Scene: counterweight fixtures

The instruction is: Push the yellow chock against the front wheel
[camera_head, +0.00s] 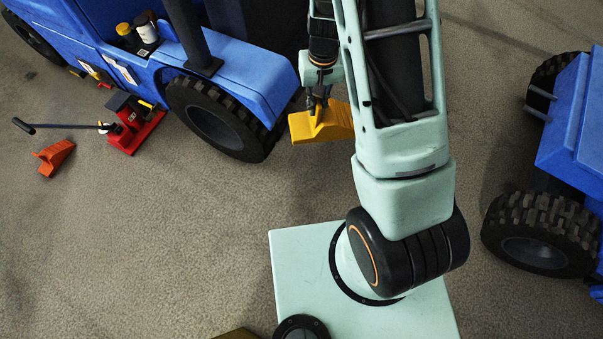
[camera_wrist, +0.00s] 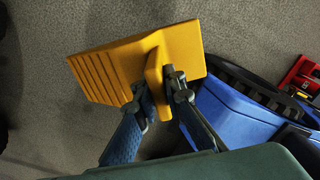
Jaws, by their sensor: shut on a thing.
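The yellow chock (camera_head: 325,123) is held in my gripper (camera_head: 318,98), to the right of the blue vehicle's near wheel (camera_head: 222,120). In the wrist view my gripper (camera_wrist: 158,90) is shut on the upright rib of the chock (camera_wrist: 187,48), one finger on each side. The wheel's black tyre (camera_wrist: 257,85) lies just right of the chock's end there. A narrow gap seems to part chock and tyre. I cannot tell whether the chock touches the floor. My arm hides part of its right end in the head view.
The blue vehicle (camera_head: 235,68) fills the upper left. A red jack (camera_head: 135,130) with a black handle and an orange chock (camera_head: 53,157) are on the floor at left. Another blue vehicle (camera_head: 575,125) with a treaded wheel (camera_head: 540,230) stands at right. Floor below the near wheel is clear.

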